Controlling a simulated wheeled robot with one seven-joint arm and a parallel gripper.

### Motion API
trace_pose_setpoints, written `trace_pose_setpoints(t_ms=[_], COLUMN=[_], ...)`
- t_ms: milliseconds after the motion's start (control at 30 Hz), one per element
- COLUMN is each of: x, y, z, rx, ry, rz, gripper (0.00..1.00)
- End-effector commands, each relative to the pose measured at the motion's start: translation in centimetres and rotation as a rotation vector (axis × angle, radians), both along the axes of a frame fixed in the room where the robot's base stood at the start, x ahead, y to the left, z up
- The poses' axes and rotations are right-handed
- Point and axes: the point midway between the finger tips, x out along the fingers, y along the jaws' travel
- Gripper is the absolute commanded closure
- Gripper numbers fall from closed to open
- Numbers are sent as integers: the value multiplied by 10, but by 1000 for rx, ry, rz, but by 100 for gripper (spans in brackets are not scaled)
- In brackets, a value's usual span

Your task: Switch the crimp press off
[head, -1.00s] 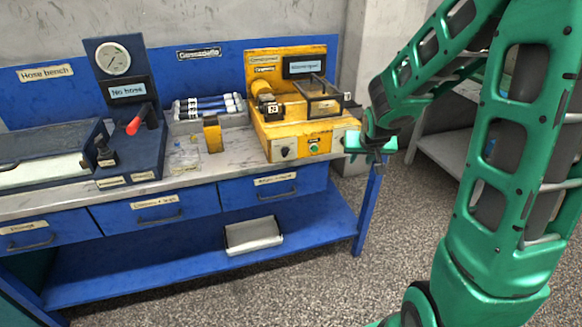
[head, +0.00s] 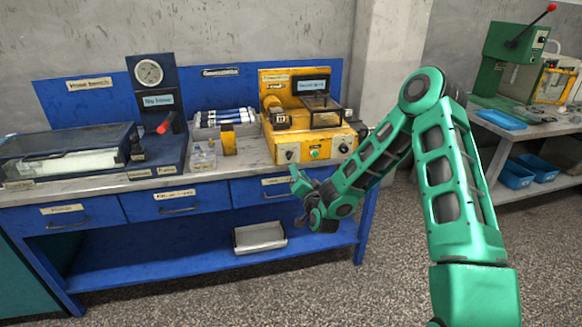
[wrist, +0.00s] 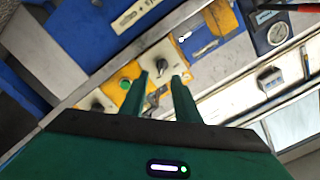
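The yellow crimp press (head: 300,118) stands on the right of the blue bench. Its front has a dark left knob (head: 289,154), a green button (head: 315,153) and a right knob (head: 343,148). My gripper (head: 298,181) is in front of the bench, below the left knob in the head view. In the wrist view my gripper (wrist: 161,80) is open, fingers apart and empty. The left knob (wrist: 160,66) appears between and just beyond the fingertips; contact cannot be told. The green button (wrist: 125,84) is left of the fingers.
The hose bench gauge (head: 149,72) and red lever (head: 166,122) stand left of the press. A yellow block (head: 229,143) and small bottles (head: 203,156) lie between. A grey tray (head: 259,237) is on the lower shelf. A green machine (head: 508,62) stands at right.

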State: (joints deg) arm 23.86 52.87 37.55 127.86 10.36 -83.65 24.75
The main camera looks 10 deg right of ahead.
Motion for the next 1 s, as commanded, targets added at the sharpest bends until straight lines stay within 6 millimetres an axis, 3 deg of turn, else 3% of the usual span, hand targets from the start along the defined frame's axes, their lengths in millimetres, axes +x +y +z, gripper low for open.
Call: trace_pose_setpoints(t_ms=[267,700,1000], x=[13,85,107], y=[5,11,11], z=[2,3,2], rx=[26,25,26], ry=[-33,-32,-30], rz=[-8,-2,-1], gripper=[71,71,71])
